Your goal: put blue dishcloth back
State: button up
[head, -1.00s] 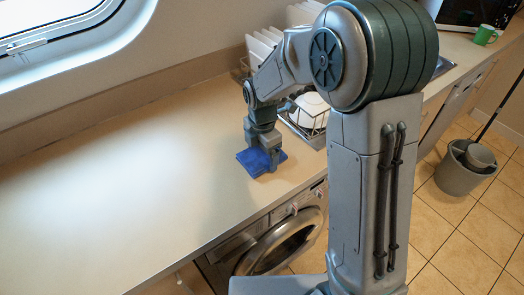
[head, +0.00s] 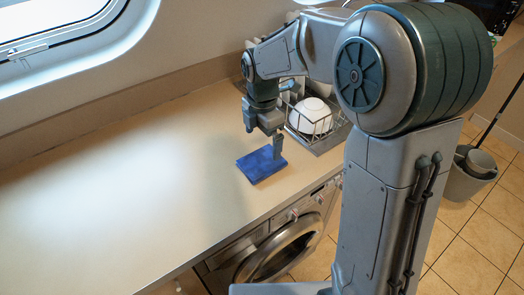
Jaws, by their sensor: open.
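The blue dishcloth (head: 260,165) lies flat and folded on the pale countertop (head: 120,190), close to its front edge and beside the dish rack. My gripper (head: 264,146) points down just above the cloth's back right part. Its fingers are apart and hold nothing. The near finger shows in front of the cloth's right edge; whether it touches the cloth I cannot tell.
A wire dish rack (head: 328,138) with a white bowl (head: 312,113) stands right of the cloth. A washing machine (head: 275,250) is under the counter. A grey bucket (head: 466,178) stands on the tiled floor. The counter's left is clear.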

jog(key=s+d+r+m+t, duration=0.1)
jog(key=s+d+r+m, duration=0.65)
jog(key=m, duration=0.35)
jog(key=s+d+f+m+t, duration=0.2)
jog(key=s+d+m, duration=0.4)
jog(key=s+m, duration=0.5)
jog(key=m, duration=0.2)
jog(key=shift+s+f+m, duration=0.3)
jog(key=shift+f+m, duration=0.05)
jog(key=shift+m, duration=0.05)
